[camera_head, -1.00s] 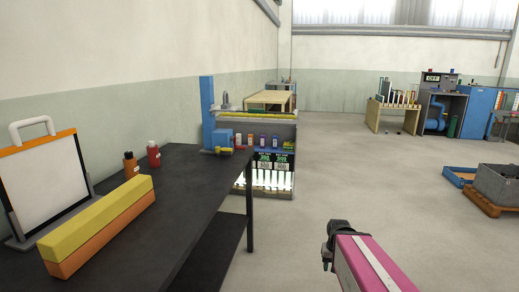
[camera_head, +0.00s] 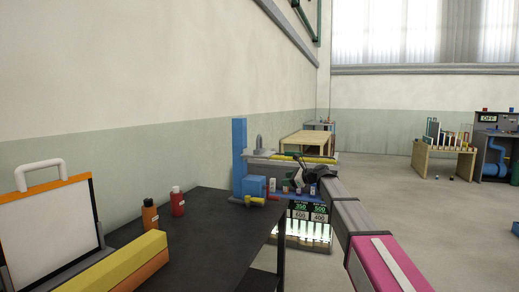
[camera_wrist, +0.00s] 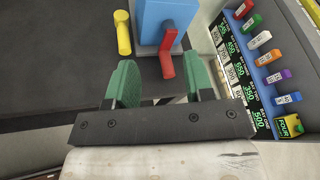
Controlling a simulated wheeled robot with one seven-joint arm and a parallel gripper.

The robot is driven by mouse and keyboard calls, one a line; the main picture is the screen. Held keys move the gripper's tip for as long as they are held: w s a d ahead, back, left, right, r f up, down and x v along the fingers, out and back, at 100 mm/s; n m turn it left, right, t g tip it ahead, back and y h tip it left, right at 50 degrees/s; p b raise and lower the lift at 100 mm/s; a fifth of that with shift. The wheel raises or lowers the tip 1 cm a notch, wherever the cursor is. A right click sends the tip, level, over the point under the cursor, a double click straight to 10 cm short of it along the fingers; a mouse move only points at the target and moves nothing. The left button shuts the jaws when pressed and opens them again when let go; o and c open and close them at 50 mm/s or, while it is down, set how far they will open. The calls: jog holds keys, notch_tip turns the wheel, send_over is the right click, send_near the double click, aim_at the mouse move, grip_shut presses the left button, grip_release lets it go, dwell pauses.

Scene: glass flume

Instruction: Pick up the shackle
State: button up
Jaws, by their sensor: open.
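A red bent piece (camera_wrist: 167,52) shows just beyond the fingertips, in front of a blue block (camera_wrist: 158,14). A yellow piece (camera_wrist: 123,34) is to its left. I cannot clearly make out a shackle. A small grey upright piece (camera_head: 258,143) shows behind the blue column (camera_head: 239,152), but I cannot tell what it is.
The black workbench (camera_head: 215,232) carries an orange bottle (camera_head: 149,215), a red bottle (camera_head: 177,202), a yellow-orange beam (camera_head: 120,268) and a white framed panel (camera_head: 45,232). A rack of coloured labelled items (camera_wrist: 262,60) stands at the bench's end. Open floor lies right.

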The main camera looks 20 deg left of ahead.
jog(key=w+a+r+m+y, duration=0.1)
jog(key=a+r, duration=0.3)
jog(key=r, duration=0.1)
jog(key=w+a+r+m+y, duration=0.1)
jog(key=w+a+r, duration=0.1)
jog(key=a+r, duration=0.3)
jog(key=w+a+r+m+y, duration=0.1)
jog(key=a+r+m, duration=0.1)
jog(key=a+r, duration=0.2)
jog(key=shift+w+a+r+y, duration=0.2)
jog(key=shift+a+r+y, duration=0.1)
jog(key=shift+r, duration=0.25)
jog(key=shift+r+x, duration=0.1)
jog(key=shift+x, duration=1.15)
jog(key=shift+r+x, duration=0.15)
jog(key=shift+x, duration=1.1)
grip_shut()
